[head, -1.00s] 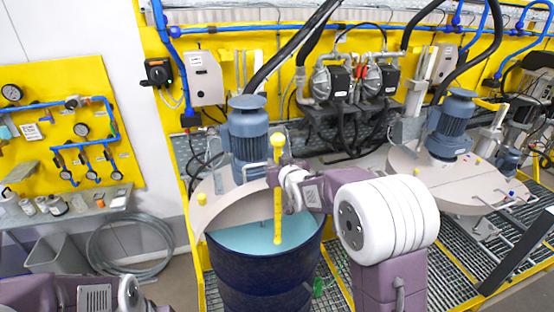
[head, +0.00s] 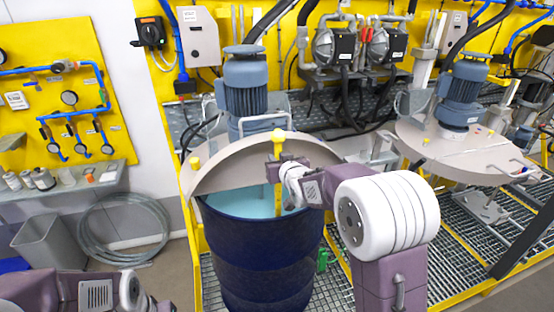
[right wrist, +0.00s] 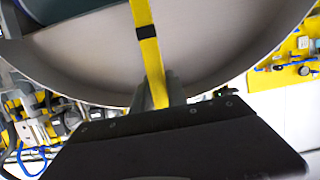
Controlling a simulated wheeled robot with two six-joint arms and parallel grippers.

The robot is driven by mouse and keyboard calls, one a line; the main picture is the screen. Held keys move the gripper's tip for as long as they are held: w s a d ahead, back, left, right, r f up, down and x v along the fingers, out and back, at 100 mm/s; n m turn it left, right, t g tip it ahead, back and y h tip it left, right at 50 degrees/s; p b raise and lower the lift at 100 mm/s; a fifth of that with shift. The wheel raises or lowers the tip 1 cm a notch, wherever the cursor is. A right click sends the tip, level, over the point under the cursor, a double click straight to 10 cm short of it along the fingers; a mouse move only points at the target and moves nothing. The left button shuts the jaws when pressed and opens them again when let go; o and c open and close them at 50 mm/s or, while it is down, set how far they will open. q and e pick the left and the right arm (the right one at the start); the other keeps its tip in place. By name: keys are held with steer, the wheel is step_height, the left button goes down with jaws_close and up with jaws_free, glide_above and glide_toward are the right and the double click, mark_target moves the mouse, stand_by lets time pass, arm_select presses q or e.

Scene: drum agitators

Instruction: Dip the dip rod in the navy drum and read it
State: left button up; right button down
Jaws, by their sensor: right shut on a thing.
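The navy drum (head: 262,262) stands upright in the middle of the head view, with pale blue liquid (head: 240,202) visible inside. A tan lid (head: 225,172) covers its back part. My right gripper (head: 276,172) is over the drum opening, shut on the yellow dip rod (head: 279,196). The rod is roughly upright with a yellow ball at its top. The right wrist view shows the rod (right wrist: 148,50) with a black band. My left gripper (head: 158,305) is at the lower left edge, its fingers unclear.
A blue motor (head: 246,90) stands on the lid behind the rod. A grey bin (head: 48,245) and coiled hose (head: 125,230) lie at left. Metal grating (head: 335,285) surrounds the drum.

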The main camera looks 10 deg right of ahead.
mark_target(279, 191)
step_height(279, 191, down, 9)
steer(key=b, duration=0.7)
steer(key=shift+f+b, duration=0.1)
steer(key=shift+b, duration=0.2)
steer(key=shift+w, duration=0.1)
steer(key=shift+f+b, duration=0.65)
steer(key=shift+b, duration=0.05)
steer(key=shift+f, duration=0.1)
steer(key=shift+f+b, duration=0.55)
steer(key=shift+b, duration=0.15)
